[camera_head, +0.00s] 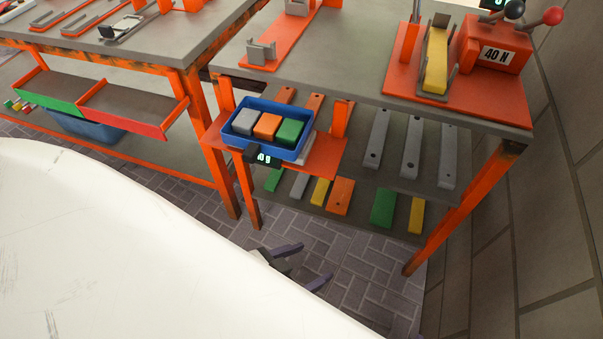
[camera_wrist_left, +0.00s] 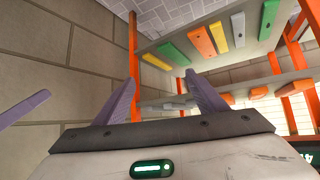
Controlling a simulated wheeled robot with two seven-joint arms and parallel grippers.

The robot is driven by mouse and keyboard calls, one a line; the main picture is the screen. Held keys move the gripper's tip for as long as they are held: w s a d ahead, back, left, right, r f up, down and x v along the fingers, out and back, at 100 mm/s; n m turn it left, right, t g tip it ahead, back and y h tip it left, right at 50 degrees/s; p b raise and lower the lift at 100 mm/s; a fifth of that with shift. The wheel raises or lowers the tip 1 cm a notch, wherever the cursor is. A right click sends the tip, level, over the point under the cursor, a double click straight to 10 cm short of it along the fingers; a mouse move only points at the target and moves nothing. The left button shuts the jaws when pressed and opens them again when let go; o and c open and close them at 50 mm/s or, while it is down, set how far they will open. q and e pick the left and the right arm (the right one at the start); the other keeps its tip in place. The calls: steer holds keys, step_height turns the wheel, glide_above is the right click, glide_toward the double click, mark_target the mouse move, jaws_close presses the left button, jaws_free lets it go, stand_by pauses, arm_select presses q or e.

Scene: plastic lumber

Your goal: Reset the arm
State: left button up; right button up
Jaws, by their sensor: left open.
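My left gripper (camera_head: 303,266) shows low in the middle of the head view, over the paved floor in front of the orange-framed workbench. Its two purple fingers are spread apart with nothing between them. In the left wrist view the gripper (camera_wrist_left: 163,85) is also open and empty, pointing towards the bench's underside and lower shelf. My right gripper cannot be made out; a purple bar (camera_wrist_left: 25,107) at the left edge of the wrist view is cut off.
The workbench (camera_head: 345,68) carries a red press marked 40 N (camera_head: 497,55). A blue bin (camera_head: 246,148) with grey, orange and green blocks sits on a scale at its front. Coloured planks lie below. A wall (camera_head: 560,160) closes the right; paved floor (camera_head: 350,260) is clear.

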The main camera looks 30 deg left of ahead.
arm_select(q)
steer(key=s+p, duration=0.1)
steer(key=s+g+p, duration=0.1)
steer(key=p, duration=0.1)
steer(key=shift+s+a+r+n, duration=0.2)
steer(key=shift+s+a+n, duration=0.05)
steer(key=shift+a+n, duration=0.15)
arm_select(e)
steer(key=shift+s+d+r, duration=0.15)
steer(key=shift+r, duration=0.25)
steer(key=shift+s+d+r, duration=0.15)
steer(key=shift+r, duration=0.2)
steer(key=shift+w+r, duration=0.15)
stand_by(0.8)
